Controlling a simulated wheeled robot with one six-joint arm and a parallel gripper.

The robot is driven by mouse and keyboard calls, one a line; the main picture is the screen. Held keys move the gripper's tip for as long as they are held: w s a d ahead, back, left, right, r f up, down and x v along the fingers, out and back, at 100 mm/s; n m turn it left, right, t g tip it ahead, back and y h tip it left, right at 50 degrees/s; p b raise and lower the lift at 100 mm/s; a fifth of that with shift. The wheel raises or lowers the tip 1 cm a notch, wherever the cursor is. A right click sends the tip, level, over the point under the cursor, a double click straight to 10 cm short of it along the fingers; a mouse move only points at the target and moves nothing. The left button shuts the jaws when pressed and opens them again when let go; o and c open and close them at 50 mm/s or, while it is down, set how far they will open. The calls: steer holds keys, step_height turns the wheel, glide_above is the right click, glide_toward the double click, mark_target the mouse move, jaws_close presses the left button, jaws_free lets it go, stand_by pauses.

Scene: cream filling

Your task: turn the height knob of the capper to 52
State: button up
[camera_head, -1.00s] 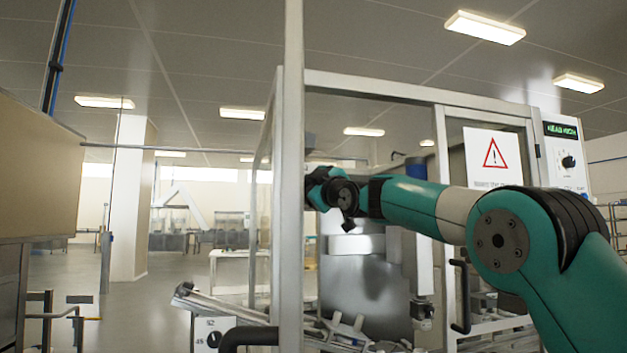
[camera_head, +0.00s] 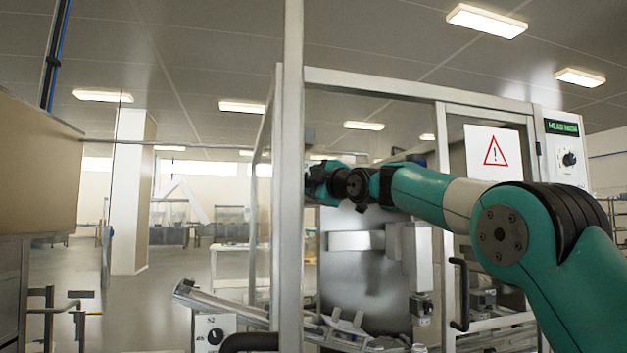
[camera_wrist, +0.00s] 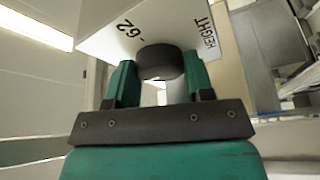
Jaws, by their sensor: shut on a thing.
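In the wrist view, my gripper (camera_wrist: 159,76) is shut on a dark round knob (camera_wrist: 160,60), one green finger on each side of it. The knob sits on a white plate (camera_wrist: 118,38) printed "HEIGHT" on the right and "62" with a tick mark on the left. The plate appears turned in the picture. I cannot make out a pointer on the knob, so its setting cannot be read. In the head view, my arm reaches left into the framed capper machine (camera_head: 400,88). The knob and my fingertips are hidden there behind the post and my wrist.
A metal post (camera_head: 292,120) stands in front of my wrist. A control panel (camera_head: 566,150) with a black knob and green display is at the right. A lower white dial box (camera_head: 213,332) and metal rails (camera_head: 215,300) are below. Open floor (camera_head: 150,300) lies left.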

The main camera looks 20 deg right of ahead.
steer(key=o, duration=0.9)
steer(key=shift+o, duration=0.2)
steer(key=b+v, duration=0.8)
steer(key=v, duration=0.9)
steer(key=shift+s, duration=0.2)
steer(key=shift+d+f, duration=0.1)
steer(key=shift+f, duration=0.1)
